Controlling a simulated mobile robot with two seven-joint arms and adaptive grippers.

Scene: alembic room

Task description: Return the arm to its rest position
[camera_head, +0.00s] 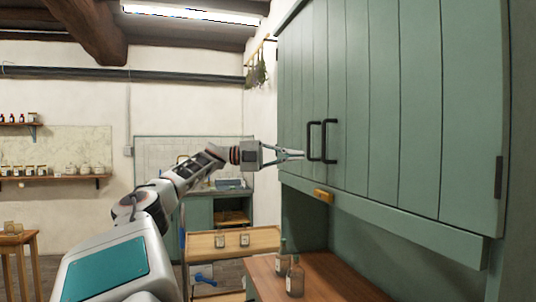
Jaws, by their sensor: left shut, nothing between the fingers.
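My left arm (185,178) reaches up and to the right across the head view, stretched out toward a tall green cabinet (385,110). My left gripper (290,155) is shut and empty. In the picture its fingertips are just left of the cabinet's two black door handles (331,140); I cannot tell whether they touch the door. The cabinet doors appear closed. My right gripper is not in view.
Below the cabinet is a wooden counter (330,283) with two glass bottles (295,276). A wooden cart (205,248) with small jars stands behind my arm. Shelves with jars (55,178) line the left wall. A small wooden table (18,238) is at far left.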

